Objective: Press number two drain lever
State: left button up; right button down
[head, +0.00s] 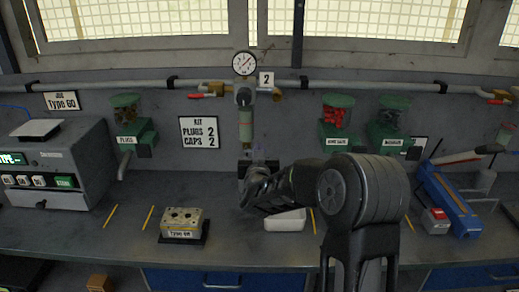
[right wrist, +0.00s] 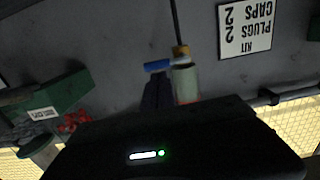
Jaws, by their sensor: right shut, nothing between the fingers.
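The number two unit hangs on the back wall beside a "2" sign (head: 266,79), below a round gauge (head: 245,63). Its greenish clear bowl (head: 246,126) also shows upside down in the right wrist view (right wrist: 187,84), with a brass fitting (right wrist: 181,51) at its end. The blue drain lever (right wrist: 158,66) sticks out sideways from beside that fitting. My right gripper (head: 254,178) is shut and empty, just below the unit. In the right wrist view its dark fingers (right wrist: 157,90) point at the lever, very close. I cannot tell if they touch. My left gripper is out of view.
A Type 60 valve block (head: 183,219) sits on the bench left of my right arm. A white tray (head: 285,221) lies partly behind the arm. A grey machine (head: 58,167) stands at left; a blue tool (head: 449,200) lies at right. Green dispensers (head: 338,124) hang on the wall.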

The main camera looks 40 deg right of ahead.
dwell(0.4)
jog(key=shift+f+m+b, duration=0.2)
jog(key=shift+m+b, duration=0.1)
jog(key=shift+b, duration=0.35)
jog(key=shift+s+f+b, duration=0.1)
jog(key=shift+b, duration=0.25)
notch_tip(320, 180, down, 6)
jog(key=w+a+m+t+b, duration=0.1)
jog(key=m+b, duration=1.5)
jog(key=b, duration=0.7)
jog(key=shift+w+a+b, duration=0.25)
jog(key=shift+a+b, duration=0.15)
jog(key=shift+a, duration=0.1)
